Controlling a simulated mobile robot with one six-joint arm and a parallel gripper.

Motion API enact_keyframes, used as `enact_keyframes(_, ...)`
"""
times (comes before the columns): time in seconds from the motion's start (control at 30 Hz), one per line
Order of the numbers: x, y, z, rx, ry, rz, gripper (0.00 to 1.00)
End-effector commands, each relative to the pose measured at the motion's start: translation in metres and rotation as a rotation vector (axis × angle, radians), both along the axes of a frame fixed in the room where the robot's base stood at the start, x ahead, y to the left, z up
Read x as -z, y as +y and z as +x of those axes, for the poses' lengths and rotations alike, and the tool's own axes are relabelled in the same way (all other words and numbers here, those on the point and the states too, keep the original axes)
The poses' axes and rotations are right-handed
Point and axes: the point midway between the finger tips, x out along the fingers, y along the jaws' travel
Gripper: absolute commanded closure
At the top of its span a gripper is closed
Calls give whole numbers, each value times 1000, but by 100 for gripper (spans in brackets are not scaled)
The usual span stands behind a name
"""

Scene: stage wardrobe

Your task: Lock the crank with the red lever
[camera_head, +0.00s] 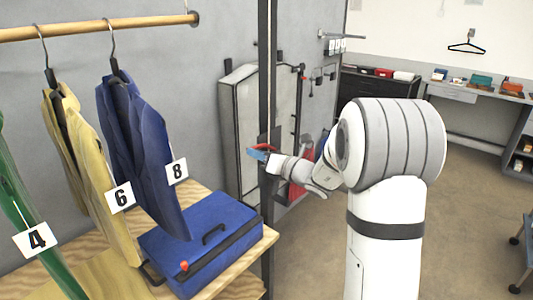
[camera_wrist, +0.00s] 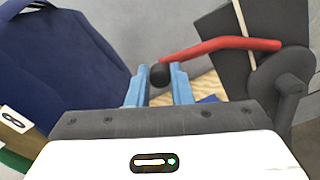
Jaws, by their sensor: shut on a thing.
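The red lever (camera_wrist: 225,45) runs across the upper right of the wrist view, in front of a dark plate. A round black knob (camera_wrist: 160,74) sits at its left end, between the blue fingertips of my gripper (camera_wrist: 160,84). My gripper is shut on this knob. In the head view my gripper (camera_head: 260,152) is small, beside the dark upright post (camera_head: 267,90), and the lever is hard to make out there. A dark grey rounded part, possibly the crank (camera_wrist: 285,82), shows at the right of the wrist view.
Left of the post, a blue suitcase (camera_head: 205,240) lies on a wooden shelf, below garments hanging from a wooden rail (camera_head: 95,27). A grey cabinet (camera_head: 245,130) stands behind the post. Open floor (camera_head: 465,210) lies to the right of my arm.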

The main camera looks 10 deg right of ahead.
Motion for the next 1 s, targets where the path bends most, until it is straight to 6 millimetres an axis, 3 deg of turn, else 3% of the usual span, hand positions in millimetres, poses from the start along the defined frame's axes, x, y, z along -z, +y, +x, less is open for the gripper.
enact_keyframes(0.37, -2, 10, 1, -12, 0, 5, 100)
enact_keyframes(0.4, -2, 11, 1, -13, 0, 5, 78)
enact_keyframes(0.63, -1, 13, 0, -17, 2, 4, 60)
enact_keyframes(1.0, 0, 7, -7, -17, 0, 4, 58)
